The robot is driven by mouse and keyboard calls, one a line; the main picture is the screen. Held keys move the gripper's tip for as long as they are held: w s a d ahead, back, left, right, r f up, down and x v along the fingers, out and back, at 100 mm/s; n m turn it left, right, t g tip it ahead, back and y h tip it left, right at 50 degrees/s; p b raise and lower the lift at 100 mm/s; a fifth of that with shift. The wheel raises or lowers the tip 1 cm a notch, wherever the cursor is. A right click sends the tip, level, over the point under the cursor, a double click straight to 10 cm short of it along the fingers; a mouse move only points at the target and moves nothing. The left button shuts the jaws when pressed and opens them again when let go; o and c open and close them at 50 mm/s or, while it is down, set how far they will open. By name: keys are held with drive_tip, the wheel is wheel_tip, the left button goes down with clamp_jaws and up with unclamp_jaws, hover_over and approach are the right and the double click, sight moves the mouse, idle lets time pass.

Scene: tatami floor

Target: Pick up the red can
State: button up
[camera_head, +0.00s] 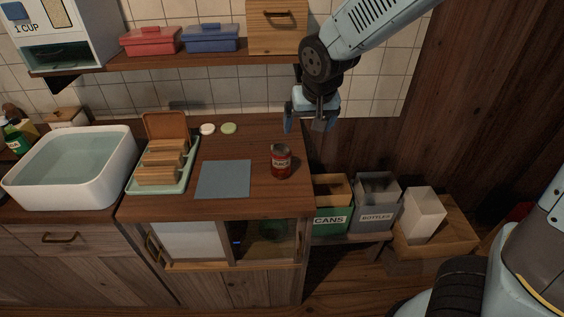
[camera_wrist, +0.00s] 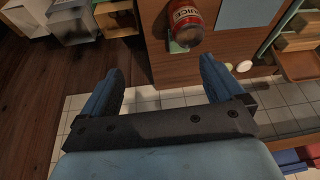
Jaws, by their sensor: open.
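In the wrist view the red can (camera_wrist: 186,22) shows at the top, beyond the fingertips and a little right of the middle. My gripper (camera_head: 310,122) hangs above and behind the can, near the counter's back right corner. In the wrist view my gripper (camera_wrist: 160,75) has its two blue fingers wide apart with nothing between them. The can is clear of both fingers.
A grey-blue mat (camera_head: 223,179) lies left of the can. Further left are a green rack (camera_head: 178,186) and a white basin (camera_head: 110,172). A shelf (camera_head: 170,62) with boxes is on the tiled wall. Bins, one marked CANS (camera_head: 331,220), stand right of the counter.

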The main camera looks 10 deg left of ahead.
approach(281, 151)
drive_tip(key=shift+n, duration=0.4)
drive_tip(key=x, duration=0.9)
drive_tip(key=shift+x, duration=2.8)
drive_tip(key=shift+s+d, duration=0.1)
drive_tip(key=shift+d, duration=0.05)
drive_tip(key=c, duration=1)
